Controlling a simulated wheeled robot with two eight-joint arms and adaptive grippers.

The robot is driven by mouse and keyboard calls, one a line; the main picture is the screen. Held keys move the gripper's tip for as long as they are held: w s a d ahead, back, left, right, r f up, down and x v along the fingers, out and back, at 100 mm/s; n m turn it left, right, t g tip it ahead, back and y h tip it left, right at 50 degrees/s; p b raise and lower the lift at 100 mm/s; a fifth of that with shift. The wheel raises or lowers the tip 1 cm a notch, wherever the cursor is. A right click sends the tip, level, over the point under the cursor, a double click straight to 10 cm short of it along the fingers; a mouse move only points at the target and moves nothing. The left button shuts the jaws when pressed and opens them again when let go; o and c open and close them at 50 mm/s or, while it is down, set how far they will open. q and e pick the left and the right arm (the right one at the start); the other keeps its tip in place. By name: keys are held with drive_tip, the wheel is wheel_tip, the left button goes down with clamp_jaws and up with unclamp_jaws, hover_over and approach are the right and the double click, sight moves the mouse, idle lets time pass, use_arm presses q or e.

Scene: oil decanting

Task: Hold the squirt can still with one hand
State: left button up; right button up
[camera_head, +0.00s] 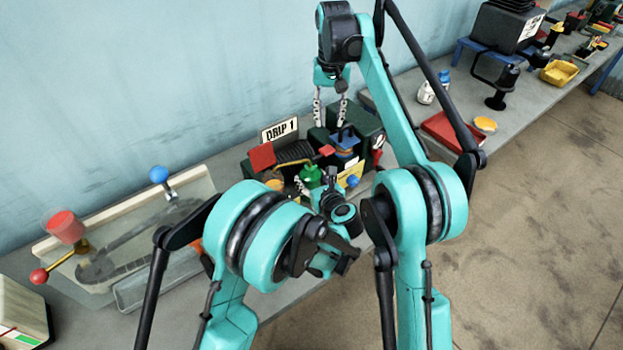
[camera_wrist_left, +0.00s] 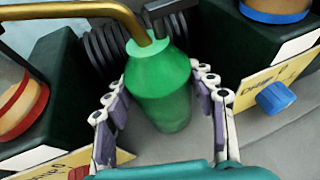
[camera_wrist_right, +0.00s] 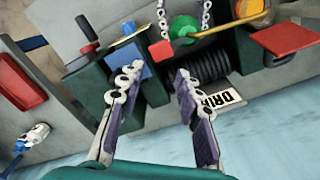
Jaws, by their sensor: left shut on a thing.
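The green squirt can (camera_wrist_left: 160,88) stands between the two fingers of my left gripper (camera_wrist_left: 165,105) in the left wrist view, with a brass spout (camera_wrist_left: 92,12) running off its top to the left. My left gripper is shut on its body. In the head view the can (camera_head: 311,174) shows in front of the DRIP 1 sign, and my left wrist hides its lower part. The can also shows at the top of the right wrist view (camera_wrist_right: 184,26). My right gripper (camera_head: 330,108) hangs above and behind the can, open and empty; its fingers (camera_wrist_right: 153,85) are apart.
Dark green blocks (camera_wrist_left: 52,88) with coloured caps and a ribbed black coil (camera_wrist_right: 207,66) crowd the can. The DRIP 1 sign (camera_head: 279,130) stands behind. A clear tray (camera_head: 120,250) lies at left; a red box (camera_head: 445,132) lies at right.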

drive_tip(key=c, duration=0.6)
drive_tip(key=shift+w+r+m, duration=0.1)
drive_tip(key=shift+r+m, duration=0.15)
drive_tip(key=shift+m, duration=0.15)
clamp_jaws()
wheel_tip(320, 180, up, 5)
drive_tip(key=m, duration=0.9)
drive_tip(key=shift+f+m, duration=0.15)
drive_tip(key=shift+m, duration=0.25)
